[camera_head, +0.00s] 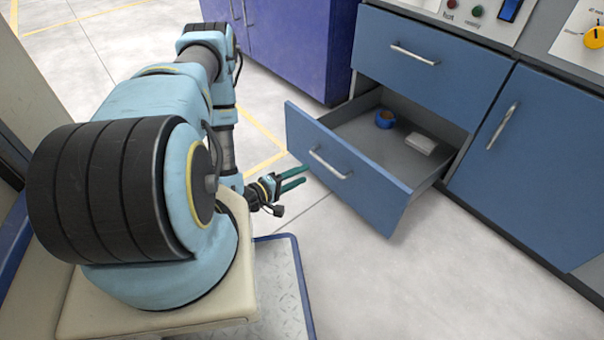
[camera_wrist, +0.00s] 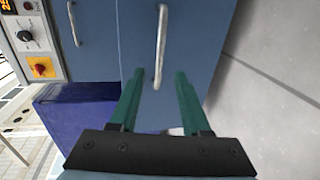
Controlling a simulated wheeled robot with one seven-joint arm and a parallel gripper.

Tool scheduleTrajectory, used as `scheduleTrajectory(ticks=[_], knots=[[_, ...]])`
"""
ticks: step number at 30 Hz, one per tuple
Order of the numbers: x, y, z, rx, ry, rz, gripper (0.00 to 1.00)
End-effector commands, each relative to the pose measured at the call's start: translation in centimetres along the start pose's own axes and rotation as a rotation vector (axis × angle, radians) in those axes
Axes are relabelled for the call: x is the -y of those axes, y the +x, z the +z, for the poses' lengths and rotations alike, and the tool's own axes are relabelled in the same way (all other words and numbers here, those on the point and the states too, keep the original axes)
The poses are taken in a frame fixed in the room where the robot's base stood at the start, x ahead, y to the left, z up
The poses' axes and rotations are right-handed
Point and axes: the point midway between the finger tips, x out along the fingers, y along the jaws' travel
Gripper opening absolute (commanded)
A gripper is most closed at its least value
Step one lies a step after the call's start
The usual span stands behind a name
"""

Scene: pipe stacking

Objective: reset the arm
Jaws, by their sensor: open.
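My gripper (camera_head: 292,179) is in front of the left end of the open lower drawer (camera_head: 345,175), with its green fingers pointing toward it. In the wrist view my gripper (camera_wrist: 160,85) shows two green fingers spread apart with nothing held between them. A pale vertical handle (camera_wrist: 161,45) on a blue front appears between and beyond the fingertips. I cannot tell from these frames whether the fingers touch the front. My arm is bent, with its wrist low beside my base.
The open drawer holds a blue roll (camera_head: 385,119) and a white block (camera_head: 421,143). A closed drawer (camera_head: 415,50) is above it and a blue cabinet door (camera_head: 520,140) to the right. A purple cabinet (camera_head: 300,45) stands behind. The floor (camera_head: 400,290) in front is clear.

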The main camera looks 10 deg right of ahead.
Motion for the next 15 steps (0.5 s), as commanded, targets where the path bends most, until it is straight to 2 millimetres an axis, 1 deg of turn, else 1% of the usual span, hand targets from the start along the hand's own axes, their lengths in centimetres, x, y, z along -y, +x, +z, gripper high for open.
scheduleTrajectory(ticks=[10, 13, 15], knots=[[-0.1, 0.1, -0.2, 0.0, 0.008, -0.005, 0.47], [-0.7, 0.5, -1.2, -0.005, 0.058, -0.042, 0.47], [-1.4, 1.0, -2.7, -0.011, 0.129, -0.097, 0.47]])
